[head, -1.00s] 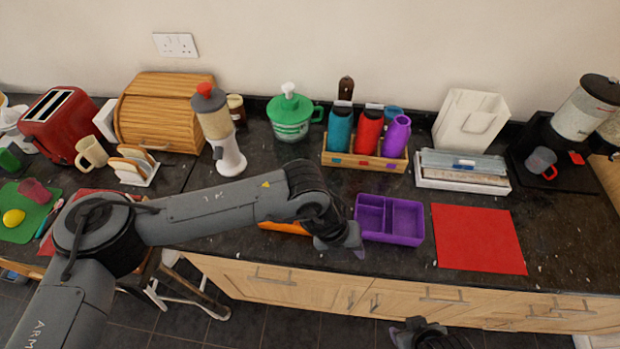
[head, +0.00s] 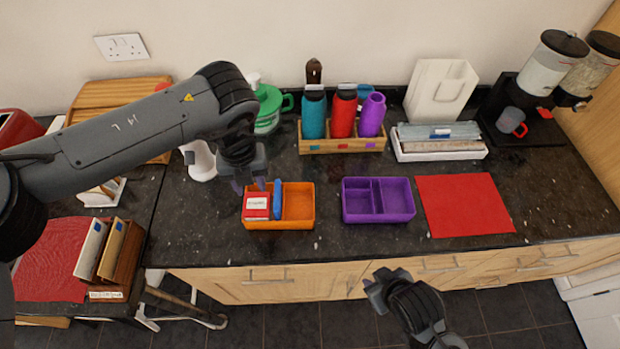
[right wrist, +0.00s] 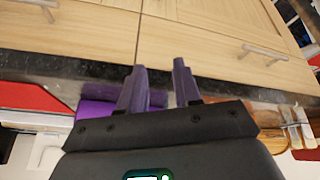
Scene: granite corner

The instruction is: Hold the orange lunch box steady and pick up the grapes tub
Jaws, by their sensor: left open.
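The orange lunch box (head: 298,208) sits on the dark counter near its front edge. In its left part is a red item with a white label (head: 257,206), too small to read. A blue piece (head: 277,199) stands upright beside it, and the right part looks empty. I cannot tell for sure which item is the grapes tub. My left gripper (head: 250,184) is open, pointing down at the box's back left side; I cannot tell whether it touches. My right gripper (head: 370,282) is in front of the counter; its fingers are apart and empty in the right wrist view (right wrist: 160,78).
A purple divided box (head: 400,213) stands right of the orange one, with a red mat (head: 465,205) further right. A wooden rack (head: 345,146) with bottles stands behind.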

